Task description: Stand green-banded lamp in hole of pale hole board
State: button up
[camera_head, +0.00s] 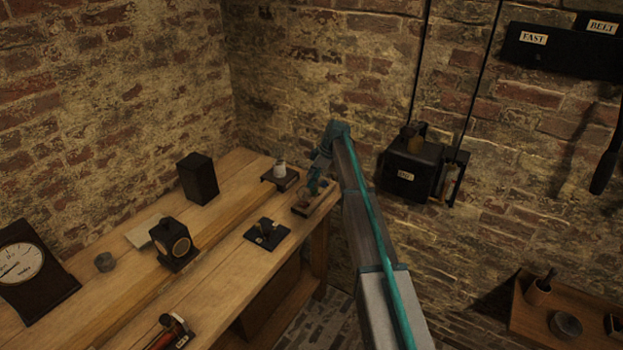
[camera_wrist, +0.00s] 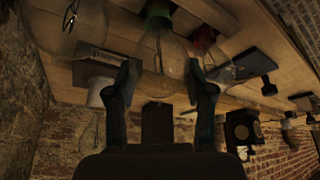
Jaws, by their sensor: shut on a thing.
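My gripper (camera_wrist: 160,80) is shut on the clear glass bulb of the green-banded lamp (camera_wrist: 159,56), in the upside-down wrist view. The green band shows at the upper frame edge; the lamp's far end is cut off, so I cannot tell whether it is in a hole. A red-banded lamp (camera_wrist: 205,38) is close by on the right, and another clear bulb (camera_wrist: 75,18) is at upper left. In the head view my gripper (camera_head: 315,184) is at the bench's right end, over a small brownish board (camera_head: 301,211). I cannot make out the board's holes.
A dark stand with a white-based piece (camera_head: 280,166) is just behind-left of my gripper. A dark plate with a knob (camera_head: 266,234) is nearer. The lantern box (camera_head: 174,250), a pale flat piece (camera_head: 141,233) and a black block (camera_head: 198,178) stand farther left. The brick wall is close behind.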

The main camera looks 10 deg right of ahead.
jog(key=shift+f, duration=0.4)
jog(key=o, duration=1.4)
jog(key=shift+c, duration=0.2)
jog(key=shift+r, duration=0.1)
